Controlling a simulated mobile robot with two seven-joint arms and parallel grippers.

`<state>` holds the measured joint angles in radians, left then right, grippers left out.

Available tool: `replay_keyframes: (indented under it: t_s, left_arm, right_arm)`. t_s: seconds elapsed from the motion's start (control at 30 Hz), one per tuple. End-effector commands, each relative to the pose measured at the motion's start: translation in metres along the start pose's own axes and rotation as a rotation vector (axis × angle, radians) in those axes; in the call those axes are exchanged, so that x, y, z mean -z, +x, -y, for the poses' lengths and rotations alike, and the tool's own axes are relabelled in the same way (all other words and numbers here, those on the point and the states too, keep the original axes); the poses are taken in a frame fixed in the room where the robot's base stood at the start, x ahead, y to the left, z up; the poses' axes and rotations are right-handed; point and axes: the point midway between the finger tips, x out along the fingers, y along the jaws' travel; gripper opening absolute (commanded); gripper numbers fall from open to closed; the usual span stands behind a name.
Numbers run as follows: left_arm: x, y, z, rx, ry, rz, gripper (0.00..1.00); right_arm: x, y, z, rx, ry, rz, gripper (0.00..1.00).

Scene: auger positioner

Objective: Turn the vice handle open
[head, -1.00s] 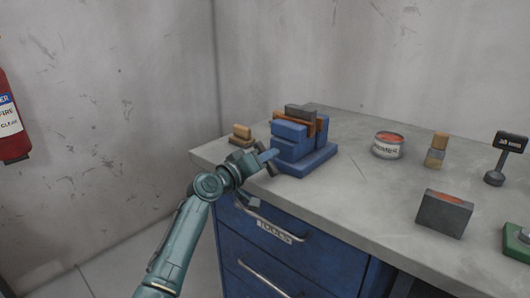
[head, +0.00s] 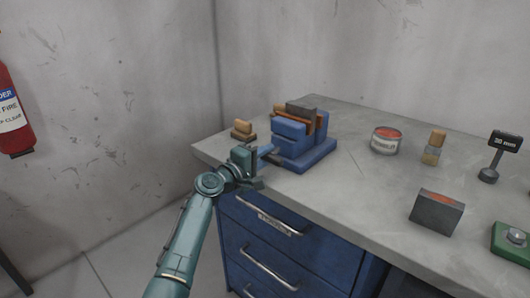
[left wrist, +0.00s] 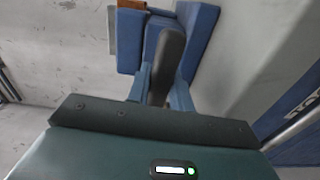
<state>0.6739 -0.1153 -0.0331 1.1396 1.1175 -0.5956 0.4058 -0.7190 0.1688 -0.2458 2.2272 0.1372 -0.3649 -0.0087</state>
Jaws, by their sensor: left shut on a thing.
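The blue vice (head: 308,160) stands on the bench near its left front corner, with orange-brown jaw faces and a dark grey block (head: 301,107) at its top. My left gripper (head: 264,151) is at the vice's front left side. In the left wrist view, my two blue fingers (left wrist: 163,90) are shut around the dark vice handle (left wrist: 170,48), which runs up between them towards the blue vice body (left wrist: 199,38). The handle's lower end is hidden behind the gripper. My right gripper is in neither view.
The grey bench (head: 350,200) has blue drawers (head: 270,252) with metal handles below its front edge. A small wooden-topped brush or block (head: 243,130) lies left of the vice. A primer tin (head: 385,141), a dark box (head: 436,212) and a 30 mm sign (head: 503,141) stand to the right.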

Motion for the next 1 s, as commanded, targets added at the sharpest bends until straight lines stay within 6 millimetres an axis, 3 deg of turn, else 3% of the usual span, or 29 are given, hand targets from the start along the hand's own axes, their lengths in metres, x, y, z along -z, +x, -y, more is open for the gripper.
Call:
replay_keyframes:
  t_s: [0.67, 0.7, 0.93, 1.0]
  left_arm:
    - [-0.0005, 0.0, 0.0012, 0.001, -0.066, 0.001, 0.0]
    - [-0.0005, 0.0, 0.0011, 0.001, -0.066, 0.001, 0.24]
    - [-0.0003, 0.0, 0.0007, 0.0, -0.063, 0.001, 0.43]
    - [-0.0003, 0.0, 0.0006, 0.0, -0.063, 0.001, 0.44]
  right_arm:
    - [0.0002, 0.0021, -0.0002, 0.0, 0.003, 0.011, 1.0]
    - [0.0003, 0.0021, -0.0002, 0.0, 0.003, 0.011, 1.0]
    - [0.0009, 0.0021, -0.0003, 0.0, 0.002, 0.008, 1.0]
    - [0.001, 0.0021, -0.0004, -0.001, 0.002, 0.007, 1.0]
